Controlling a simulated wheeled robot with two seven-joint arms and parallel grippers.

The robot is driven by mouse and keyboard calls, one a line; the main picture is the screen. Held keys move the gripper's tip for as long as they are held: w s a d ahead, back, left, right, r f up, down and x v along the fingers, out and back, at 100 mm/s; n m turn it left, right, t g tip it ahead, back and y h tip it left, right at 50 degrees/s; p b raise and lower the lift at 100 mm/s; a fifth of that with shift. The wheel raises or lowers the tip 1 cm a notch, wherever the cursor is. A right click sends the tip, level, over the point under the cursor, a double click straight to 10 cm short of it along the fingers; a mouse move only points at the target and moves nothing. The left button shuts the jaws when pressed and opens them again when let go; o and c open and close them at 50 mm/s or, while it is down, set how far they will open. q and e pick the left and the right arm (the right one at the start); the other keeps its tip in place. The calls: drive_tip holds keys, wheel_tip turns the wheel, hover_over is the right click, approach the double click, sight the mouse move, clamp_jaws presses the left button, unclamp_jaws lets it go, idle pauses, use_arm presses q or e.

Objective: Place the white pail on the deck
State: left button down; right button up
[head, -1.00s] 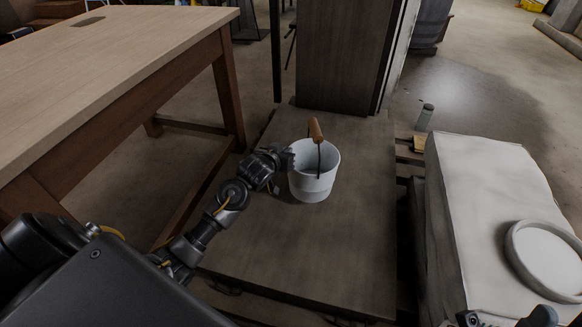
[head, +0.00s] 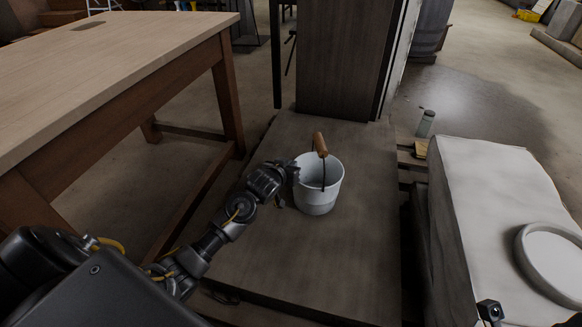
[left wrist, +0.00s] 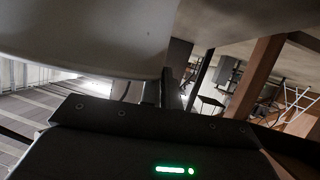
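The white pail (head: 318,198) is upright over the dark flat deck (head: 340,262), its wooden handle grip raised. I cannot tell whether its base touches the deck. My left gripper (head: 289,174) is at the pail's left side by the rim and appears shut on its wall; the fingertips are hidden. In the left wrist view the pail (left wrist: 90,35) fills the upper left, close to the gripper. A dark part of my right arm (head: 490,311) shows at the bottom right edge; its fingers cannot be made out.
A dark column (head: 340,60) rises at the deck's far end. A wooden table (head: 110,75) stands on the left. A pale block (head: 480,200) with a round white tray (head: 528,262) is on the right. The deck's near part is clear.

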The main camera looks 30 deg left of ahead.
use_arm(q)
drive_tip(key=c, duration=2)
unclamp_jaws()
drive_tip(key=shift+f, duration=0.1)
drive_tip(key=o, duration=0.4)
drive_tip(key=shift+c, duration=0.2)
